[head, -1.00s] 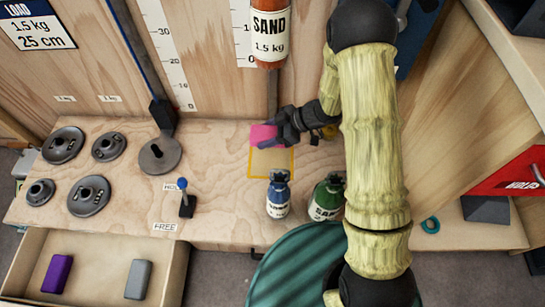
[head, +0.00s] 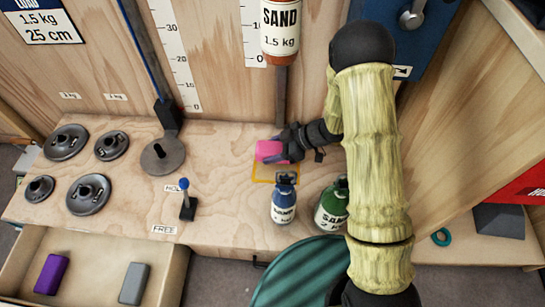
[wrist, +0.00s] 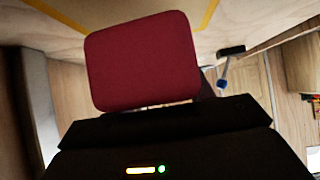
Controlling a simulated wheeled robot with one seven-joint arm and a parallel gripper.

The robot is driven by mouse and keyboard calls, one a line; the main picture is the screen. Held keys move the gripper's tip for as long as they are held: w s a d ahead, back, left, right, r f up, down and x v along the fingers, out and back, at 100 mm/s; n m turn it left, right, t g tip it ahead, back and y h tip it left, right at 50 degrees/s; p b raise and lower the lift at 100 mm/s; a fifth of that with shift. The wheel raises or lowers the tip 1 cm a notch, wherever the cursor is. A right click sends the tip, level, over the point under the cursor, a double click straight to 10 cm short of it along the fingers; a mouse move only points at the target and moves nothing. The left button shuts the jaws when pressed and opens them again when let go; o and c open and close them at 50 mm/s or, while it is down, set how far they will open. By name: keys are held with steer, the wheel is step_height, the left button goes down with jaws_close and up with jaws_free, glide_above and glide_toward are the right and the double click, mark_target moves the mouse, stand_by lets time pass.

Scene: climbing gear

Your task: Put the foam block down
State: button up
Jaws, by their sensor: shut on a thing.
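The pink foam block (head: 269,151) is held in my gripper (head: 287,149), which is shut on it. In the head view it is over the yellow-outlined patch (head: 262,179) on the wooden bench. The block also fills the middle of the wrist view (wrist: 143,62), where it looks dark red, with part of the yellow outline (wrist: 209,15) behind it. My fingers hide the block's right end in the head view. I cannot tell whether the block touches the bench.
A blue sand bottle (head: 284,202) stands close in front of the patch, with a green one (head: 331,206) to its right. An orange sand tube (head: 281,35) hangs above. A lever (head: 187,205) and several dark weights stand left. An open drawer (head: 95,245) holds purple and grey blocks.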

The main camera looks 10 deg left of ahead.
steer(key=shift+f+b, duration=1.25)
steer(key=shift+f, duration=0.65)
steer(key=shift+f, duration=0.1)
steer(key=o, duration=1)
steer(key=shift+o, duration=0.2)
steer(key=p+v, duration=0.4)
steer(key=v, duration=0.3)
steer(key=shift+a, duration=0.15)
steer(key=shift+d+r+p, duration=0.3)
steer(key=shift+d+p, duration=0.05)
